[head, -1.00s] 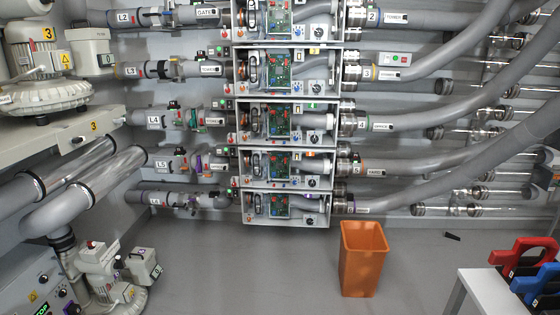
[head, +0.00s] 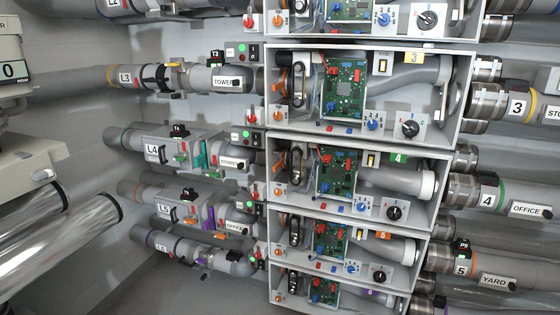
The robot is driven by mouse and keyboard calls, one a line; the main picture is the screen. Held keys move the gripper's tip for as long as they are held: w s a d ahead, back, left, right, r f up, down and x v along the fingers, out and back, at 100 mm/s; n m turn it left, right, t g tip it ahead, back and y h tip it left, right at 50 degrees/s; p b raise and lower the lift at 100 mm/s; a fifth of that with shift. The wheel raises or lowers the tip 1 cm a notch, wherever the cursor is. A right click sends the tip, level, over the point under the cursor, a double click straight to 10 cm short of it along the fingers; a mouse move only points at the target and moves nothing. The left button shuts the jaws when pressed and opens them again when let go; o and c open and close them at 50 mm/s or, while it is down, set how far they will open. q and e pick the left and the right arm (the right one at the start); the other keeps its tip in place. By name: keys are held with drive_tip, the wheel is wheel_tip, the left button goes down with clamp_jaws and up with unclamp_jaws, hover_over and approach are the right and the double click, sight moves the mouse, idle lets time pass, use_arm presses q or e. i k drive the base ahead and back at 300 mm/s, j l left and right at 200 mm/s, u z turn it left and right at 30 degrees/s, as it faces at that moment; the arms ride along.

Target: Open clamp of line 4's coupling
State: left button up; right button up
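Line 4's grey pipe, labelled L4 (head: 155,153), runs in from the left. It carries a small black and red device, a teal lever-like part (head: 200,154) and a small label. It leads to the open-front box marked 4 (head: 398,158), with a green circuit board and dials. Whether any clamp here is open or shut is too small to tell. Neither of my grippers is in view.
Similar boxes stack above and below, with line 3 (head: 125,77) above and line 5 (head: 160,210) below. A YARD plate (head: 494,281) marks line 5's right pipe. Shiny metal pipes (head: 50,235) fill the lower left. Bare floor shows at the lower left centre.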

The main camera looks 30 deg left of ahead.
sight(212, 173)
drive_tip(key=i+u, duration=0.4)
drive_tip(key=i+l+u, duration=0.2)
drive_tip(key=u, duration=0.25)
drive_tip(key=i+l+u, duration=0.4)
drive_tip(key=k+j+u, duration=0.1)
drive_tip(key=u, duration=0.35)
